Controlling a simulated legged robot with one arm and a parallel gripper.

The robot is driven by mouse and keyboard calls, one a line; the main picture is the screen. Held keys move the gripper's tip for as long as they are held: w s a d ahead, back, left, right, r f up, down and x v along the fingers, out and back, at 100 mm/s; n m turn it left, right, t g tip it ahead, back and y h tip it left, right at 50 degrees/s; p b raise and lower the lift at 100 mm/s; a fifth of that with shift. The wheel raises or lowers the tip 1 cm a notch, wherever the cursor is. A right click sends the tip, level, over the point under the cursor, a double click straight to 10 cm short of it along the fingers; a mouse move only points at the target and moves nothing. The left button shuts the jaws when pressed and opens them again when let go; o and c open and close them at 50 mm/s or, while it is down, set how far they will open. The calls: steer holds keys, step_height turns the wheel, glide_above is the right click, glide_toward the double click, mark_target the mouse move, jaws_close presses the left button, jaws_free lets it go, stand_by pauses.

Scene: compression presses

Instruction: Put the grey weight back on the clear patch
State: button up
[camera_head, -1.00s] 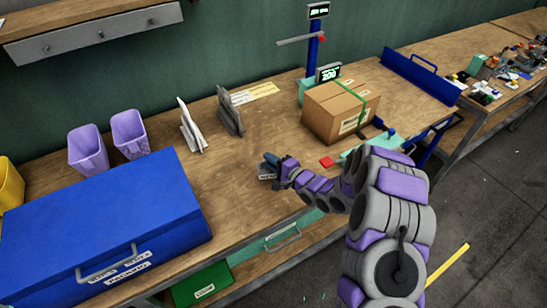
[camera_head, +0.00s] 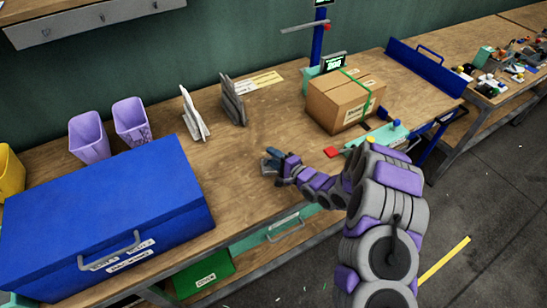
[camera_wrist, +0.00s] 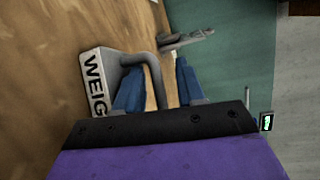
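The grey weight (camera_wrist: 97,80), with black "WEIG" lettering on its white face, stands on the wooden bench in the wrist view. Its grey loop handle (camera_wrist: 155,75) runs between my gripper's two blue fingers (camera_wrist: 158,80). The handle is close to the left finger, with a small gap to the right finger, so my gripper looks open around it. In the head view my gripper (camera_head: 275,160) is low over the front middle of the bench and mostly covers the weight. Bare wood lies around it; I cannot tell which part is the clear patch.
A blue lidded case (camera_head: 105,215) fills the bench's left. Upright grey plates (camera_head: 233,102) stand behind my gripper. A cardboard box (camera_head: 335,105) with a green strap sits at the back right, near a red block (camera_head: 331,153). Bare wood (camera_head: 225,165) lies left of my gripper.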

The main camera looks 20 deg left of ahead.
steer(key=shift+d, duration=0.45)
steer(key=shift+s, duration=0.1)
steer(key=p+v, duration=0.2)
steer(key=v, duration=0.9)
steer(key=shift+s+d+p, duration=0.15)
steer(key=shift+d+p, duration=0.1)
steer(key=shift+p, duration=0.1)
